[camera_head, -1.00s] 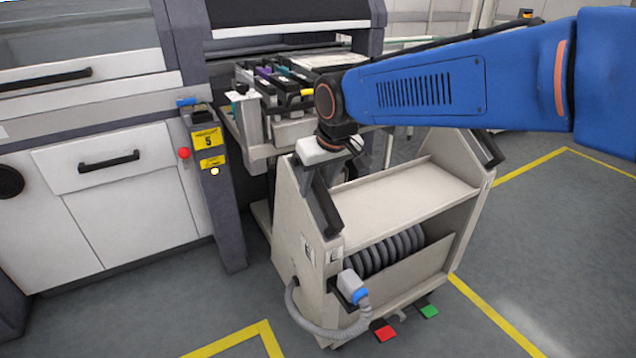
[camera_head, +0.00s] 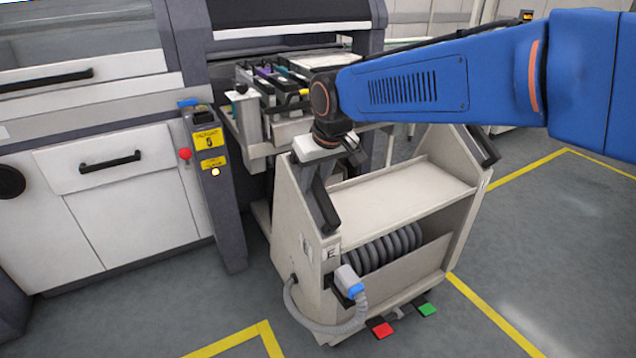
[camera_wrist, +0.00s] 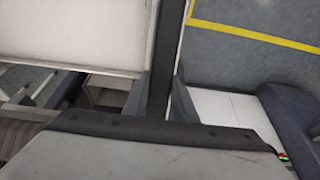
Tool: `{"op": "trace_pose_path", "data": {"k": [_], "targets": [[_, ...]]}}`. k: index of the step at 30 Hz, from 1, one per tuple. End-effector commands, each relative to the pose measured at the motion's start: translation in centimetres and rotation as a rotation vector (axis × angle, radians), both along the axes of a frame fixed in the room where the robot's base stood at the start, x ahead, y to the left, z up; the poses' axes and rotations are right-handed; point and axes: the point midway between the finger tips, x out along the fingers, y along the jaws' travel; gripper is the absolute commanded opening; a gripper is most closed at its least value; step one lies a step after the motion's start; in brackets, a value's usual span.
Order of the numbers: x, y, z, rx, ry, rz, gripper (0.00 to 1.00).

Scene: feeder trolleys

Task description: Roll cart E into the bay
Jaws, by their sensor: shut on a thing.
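Cart E (camera_head: 405,207), a cream trolley marked E on its near side, stands upright on the floor in the head view. It has dark grips at both sides, a shelf, and dark grey rings in its lower part. Its feeder end reaches into the bay (camera_head: 257,190), the opening in the machine to the right of the yellow-labelled post. My gripper (camera_head: 324,172) is shut on the cart's left dark handle (camera_head: 324,209). The wrist view shows a dark bar (camera_wrist: 165,60) beside a pale panel.
The grey post (camera_head: 222,190) with its yellow label and lit button stands close left of the cart. A hose with a blue-collared plug (camera_head: 352,288) hangs at the cart's front. Red (camera_head: 382,329) and green (camera_head: 427,309) pedals sit low. Yellow-lined floor on the right is clear.

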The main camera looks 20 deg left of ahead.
Motion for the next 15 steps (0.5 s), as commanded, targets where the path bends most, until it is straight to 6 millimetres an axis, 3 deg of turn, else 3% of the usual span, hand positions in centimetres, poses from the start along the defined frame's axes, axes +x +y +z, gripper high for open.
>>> {"op": "trace_pose_path", "data": {"k": [6, 7, 8, 9, 15], "targets": [[0.26, 0.25, 0.31, 0.009, -0.007, -0.001, 0.0], [0.26, 0.24, 0.31, 0.009, -0.007, -0.001, 0.32], [0.24, 0.22, 0.29, 0.009, -0.007, -0.001, 0.39], [0.21, 0.2, 0.25, 0.008, -0.006, -0.001, 0.44], [0.12, 0.11, 0.19, 0.005, -0.004, -0.001, 0.44]]}}
